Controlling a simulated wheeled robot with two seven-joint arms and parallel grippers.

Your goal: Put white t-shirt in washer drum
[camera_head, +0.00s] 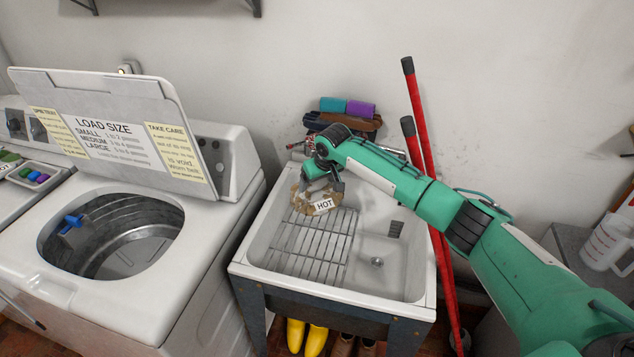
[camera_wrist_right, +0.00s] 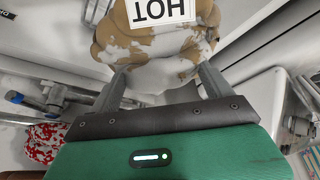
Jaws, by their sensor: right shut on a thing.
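A bunched white t-shirt with large brown stains (camera_head: 302,201) and a HOT label is at the back left of the sink; it also shows in the right wrist view (camera_wrist_right: 160,45). My right gripper (camera_head: 333,184) is shut on it, with one finger at either side of the cloth (camera_wrist_right: 162,78). I cannot tell whether the cloth still touches the sink. The washer drum (camera_head: 130,255) is open at the left, with its lid raised. A small blue thing (camera_head: 71,223) is at the drum's left side. My left gripper is not in view.
The utility sink (camera_head: 408,270) holds a wire rack (camera_head: 312,250). The raised lid (camera_head: 110,125) stands behind the drum opening. A red-and-white patterned thing (camera_wrist_right: 45,142) shows in the wrist view.

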